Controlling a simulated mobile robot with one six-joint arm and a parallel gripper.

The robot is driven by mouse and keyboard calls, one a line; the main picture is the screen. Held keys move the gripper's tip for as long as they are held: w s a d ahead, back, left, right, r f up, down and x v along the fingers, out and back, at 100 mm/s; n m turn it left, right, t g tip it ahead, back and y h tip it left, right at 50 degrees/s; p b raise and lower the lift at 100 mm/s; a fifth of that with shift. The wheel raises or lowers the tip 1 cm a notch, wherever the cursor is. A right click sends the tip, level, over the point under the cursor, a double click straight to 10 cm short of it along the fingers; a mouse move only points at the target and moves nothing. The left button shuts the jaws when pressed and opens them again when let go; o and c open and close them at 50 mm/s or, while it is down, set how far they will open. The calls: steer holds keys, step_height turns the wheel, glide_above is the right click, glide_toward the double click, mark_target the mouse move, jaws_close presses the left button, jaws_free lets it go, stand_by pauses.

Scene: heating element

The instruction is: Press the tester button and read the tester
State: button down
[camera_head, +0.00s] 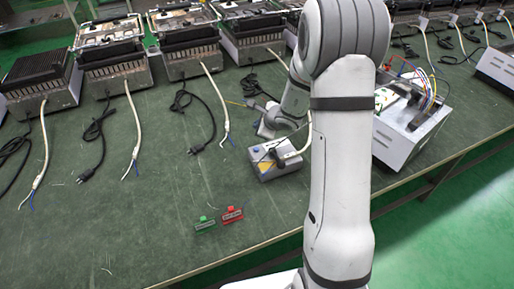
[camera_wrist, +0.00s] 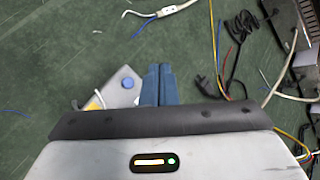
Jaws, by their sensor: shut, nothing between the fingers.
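The tester is a small grey box (camera_head: 278,171) on the green bench, left of my arm in the head view. Dark and white leads pass over its top. In the wrist view part of the tester (camera_wrist: 117,93) shows with a round blue button (camera_wrist: 127,83) and a bit of yellow label. My gripper (camera_wrist: 157,70) is shut and empty, its blue fingers just right of the button in the picture. I cannot tell the height of the fingertips above the tester. The fingers are not clear in the head view, and no reading is legible in either view.
A green tag (camera_head: 204,223) and a red tag (camera_head: 232,214) lie near the bench's front edge. Several heater units (camera_head: 115,65) with loose cables line the back. An open white case with coloured wires (camera_head: 405,140) stands right of my arm. The front left bench is mostly clear.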

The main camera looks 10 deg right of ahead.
steer(key=shift+f, duration=0.1)
steer(key=b, duration=0.5)
glide_above(258, 152)
step_height(258, 152, down, 7)
steer(key=shift+f, duration=0.15)
steer(key=shift+f+b, duration=0.65)
steer(key=shift+b, duration=0.15)
steer(key=shift+f+b, duration=0.2)
steer(key=shift+b, duration=0.1)
stand_by(0.9)
steer(key=shift+s+f+b, duration=0.1)
steer(key=shift+f+b, duration=0.15)
steer(key=shift+b, duration=0.25)
steer(key=shift+f+b, duration=0.4)
steer(key=shift+b, duration=0.25)
stand_by(0.6)
steer(key=shift+r, duration=0.1)
stand_by(0.3)
steer(key=shift+r+p, duration=0.45)
steer(key=shift+r, duration=0.35)
